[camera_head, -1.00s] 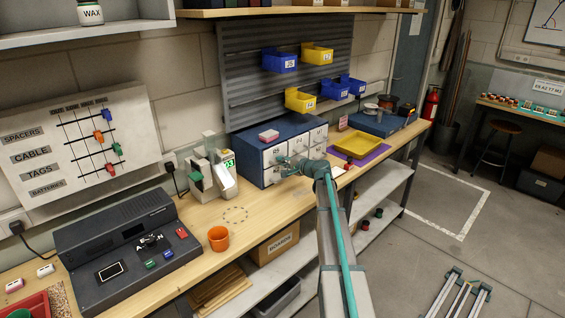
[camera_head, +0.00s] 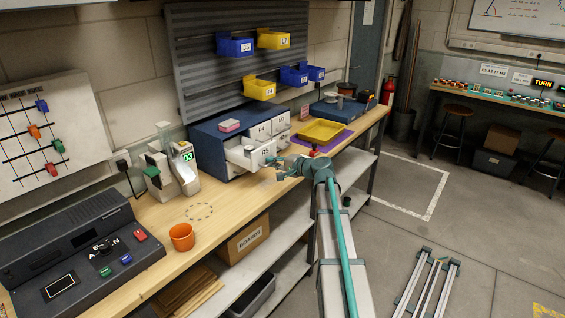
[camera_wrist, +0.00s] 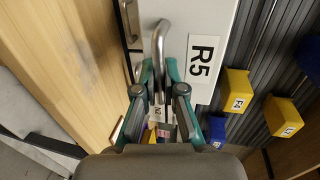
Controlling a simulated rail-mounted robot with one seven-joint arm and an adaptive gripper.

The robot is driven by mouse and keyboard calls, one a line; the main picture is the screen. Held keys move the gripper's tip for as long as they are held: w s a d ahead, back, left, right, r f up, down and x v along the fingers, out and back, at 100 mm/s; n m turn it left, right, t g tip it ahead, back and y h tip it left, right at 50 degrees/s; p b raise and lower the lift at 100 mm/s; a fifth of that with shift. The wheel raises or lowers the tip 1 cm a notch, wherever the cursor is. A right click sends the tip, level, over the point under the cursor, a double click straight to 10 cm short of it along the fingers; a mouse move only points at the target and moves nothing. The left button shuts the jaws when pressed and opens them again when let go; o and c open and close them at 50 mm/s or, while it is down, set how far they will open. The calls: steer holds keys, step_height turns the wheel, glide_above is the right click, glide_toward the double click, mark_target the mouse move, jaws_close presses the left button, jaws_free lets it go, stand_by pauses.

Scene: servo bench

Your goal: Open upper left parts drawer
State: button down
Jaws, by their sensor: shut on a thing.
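The blue parts cabinet (camera_head: 207,140) with white drawer fronts stands on the bench. Its upper left drawer (camera_head: 240,155) is pulled partly out, and its open top shows something pale inside. The drawer front, labelled R5, also shows in the wrist view (camera_wrist: 207,50). A bent metal bar handle (camera_wrist: 160,38) is on that front. My gripper (camera_wrist: 161,72) is shut on the handle, with a finger on each side of it. In the head view my gripper (camera_head: 277,165) is just in front of the drawer; the handle cannot be made out there.
A pink-and-white box (camera_head: 229,126) sits on the cabinet. A scale-like device (camera_head: 172,165) with a green display stands to its left. A yellow tray (camera_head: 321,130) lies on a purple mat to the right. An orange cup (camera_head: 181,238) stands near the bench front.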

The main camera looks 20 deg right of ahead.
steer(key=shift+s+d, duration=0.2)
steer(key=shift+s, duration=0.2)
steer(key=c, duration=1.5)
jaws_free()
steer(key=shift+c, duration=0.2)
steer(key=v, duration=1.2)
